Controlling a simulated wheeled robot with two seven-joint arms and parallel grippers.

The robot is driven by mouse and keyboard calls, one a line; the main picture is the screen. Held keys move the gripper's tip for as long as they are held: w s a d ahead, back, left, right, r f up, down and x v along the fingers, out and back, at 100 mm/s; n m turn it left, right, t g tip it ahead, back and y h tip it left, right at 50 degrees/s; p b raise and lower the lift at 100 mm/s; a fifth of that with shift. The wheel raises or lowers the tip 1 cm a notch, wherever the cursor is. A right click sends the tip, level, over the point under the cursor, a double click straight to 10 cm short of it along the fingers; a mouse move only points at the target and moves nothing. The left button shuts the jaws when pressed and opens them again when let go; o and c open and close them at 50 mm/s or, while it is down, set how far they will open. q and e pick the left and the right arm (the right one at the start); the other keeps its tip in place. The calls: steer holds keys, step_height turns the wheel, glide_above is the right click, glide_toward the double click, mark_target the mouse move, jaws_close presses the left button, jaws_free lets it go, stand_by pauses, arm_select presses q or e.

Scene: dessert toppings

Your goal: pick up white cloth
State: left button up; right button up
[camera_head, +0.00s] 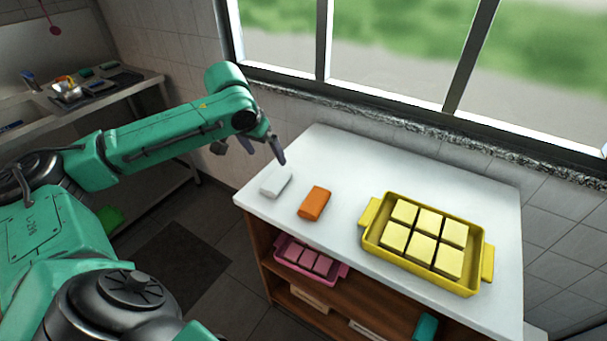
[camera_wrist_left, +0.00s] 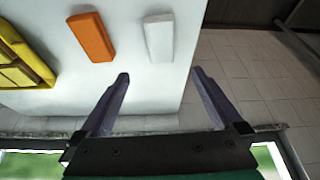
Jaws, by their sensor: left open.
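The white cloth (camera_head: 276,181) is a small folded block lying near the left end of the white counter top (camera_head: 335,160). It also shows in the left wrist view (camera_wrist_left: 159,37), near the counter's edge. My left gripper (camera_head: 266,153) is open and empty, above the counter's left end and just behind the cloth. In the left wrist view the gripper's fingers (camera_wrist_left: 160,74) are spread apart, with the cloth ahead of the gap between them, not touching. My right gripper is not in view.
An orange block (camera_head: 314,203) lies just right of the cloth. A yellow tray (camera_head: 368,241) with several pale yellow squares stands further right. A pink tray (camera_head: 279,253) sits on the shelf below. The window wall borders the counter's back; a sink bench (camera_head: 150,84) stands at far left.

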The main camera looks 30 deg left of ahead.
arm_select(q)
glide_toward(276, 179)
steer(key=shift+p+x, duration=0.4)
steer(key=shift+x, duration=0.7)
steer(key=p+x, duration=0.1)
steer(key=x, duration=0.5)
steer(key=shift+f, duration=0.4)
steer(key=shift+w+f, duration=0.2)
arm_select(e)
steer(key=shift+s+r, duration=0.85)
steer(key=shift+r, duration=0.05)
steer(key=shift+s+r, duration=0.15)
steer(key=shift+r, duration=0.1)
arm_select(q)
steer(key=shift+f, duration=0.1)
steer(key=shift+c, duration=0.3)
steer(key=c, duration=1.3)
steer(key=shift+r, duration=0.2)
step_height(276, 179, up, 20)
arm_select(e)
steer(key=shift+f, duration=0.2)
